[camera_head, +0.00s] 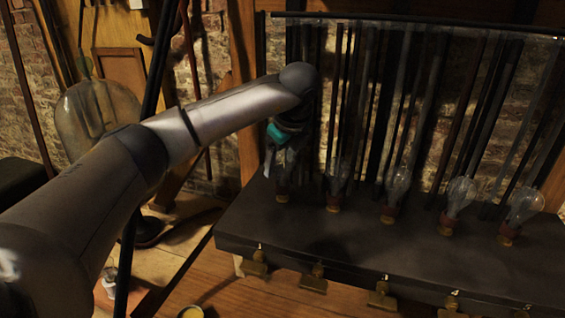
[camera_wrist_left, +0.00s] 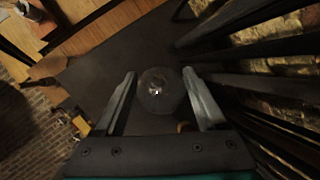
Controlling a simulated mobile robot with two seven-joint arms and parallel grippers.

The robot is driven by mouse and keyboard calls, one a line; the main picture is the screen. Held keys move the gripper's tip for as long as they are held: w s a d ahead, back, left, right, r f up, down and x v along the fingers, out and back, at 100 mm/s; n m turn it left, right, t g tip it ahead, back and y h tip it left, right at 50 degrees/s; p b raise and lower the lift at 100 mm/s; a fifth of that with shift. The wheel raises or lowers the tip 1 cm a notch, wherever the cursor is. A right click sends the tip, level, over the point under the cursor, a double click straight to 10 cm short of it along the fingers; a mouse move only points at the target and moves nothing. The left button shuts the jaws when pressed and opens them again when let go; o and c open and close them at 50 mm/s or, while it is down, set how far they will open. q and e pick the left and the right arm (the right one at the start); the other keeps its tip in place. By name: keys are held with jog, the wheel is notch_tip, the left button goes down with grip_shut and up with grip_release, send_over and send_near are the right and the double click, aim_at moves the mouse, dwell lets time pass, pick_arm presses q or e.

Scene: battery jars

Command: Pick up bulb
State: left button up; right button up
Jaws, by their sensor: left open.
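A row of clear glass bulbs stands upright in reddish-brown sockets on a dark box in the head view. The leftmost bulb (camera_head: 287,163) is partly hidden by my left gripper (camera_head: 272,165), which points down at it. In the left wrist view, a round clear bulb (camera_wrist_left: 158,90) lies between the two spread fingers of my left gripper (camera_wrist_left: 158,73), with a gap on both sides. The gripper is open and holds nothing. Other bulbs include the second (camera_head: 338,177), the middle one (camera_head: 397,186) and the rightmost (camera_head: 523,206). My right gripper is not in view.
The dark box (camera_head: 330,235) has brass clips (camera_head: 313,278) along its front edge. Dark vertical rods (camera_head: 380,100) rise close behind the bulbs. A large glass jar (camera_head: 97,118) stands at the left. A wooden surface (camera_head: 225,285) lies in front of the box.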

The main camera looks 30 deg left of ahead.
pick_arm(q)
jog(key=c, duration=1.1)
grip_shut()
jog(key=shift+r, duration=0.1)
